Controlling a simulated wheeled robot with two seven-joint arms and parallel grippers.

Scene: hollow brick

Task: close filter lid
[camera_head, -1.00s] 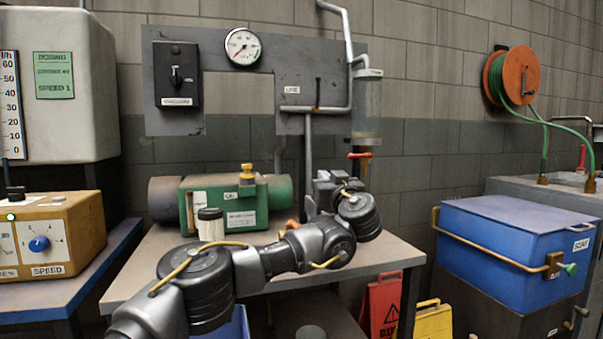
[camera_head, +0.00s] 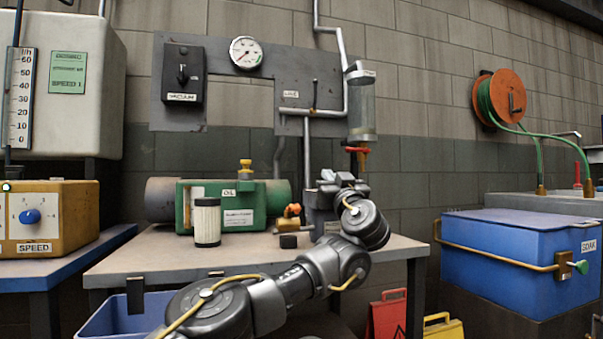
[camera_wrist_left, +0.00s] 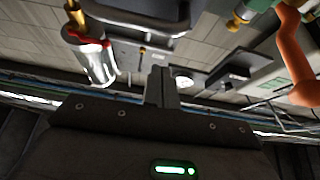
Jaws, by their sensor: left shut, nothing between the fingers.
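My left gripper (camera_head: 338,184) is above the back of the workbench, at the right of the green pump. Its fingers (camera_wrist_left: 161,86) are shut and empty in the left wrist view. A dark grey housing (camera_head: 321,212) stands on the bench just below and behind the gripper, partly hidden by my arm. I cannot tell its lid apart in the head view. A grey part with a bar-like handle (camera_wrist_left: 145,22) shows at the top of the wrist view, apart from the fingers. An orange lever (camera_head: 292,211) stands left of the housing. My right gripper is not in view.
A green oil pump (camera_head: 238,218) and a white cylinder with a dark cap (camera_head: 207,222) stand on the bench (camera_head: 150,257). A clear vessel (camera_head: 362,105) with a red valve hangs above my wrist. A blue box (camera_head: 515,262) stands right.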

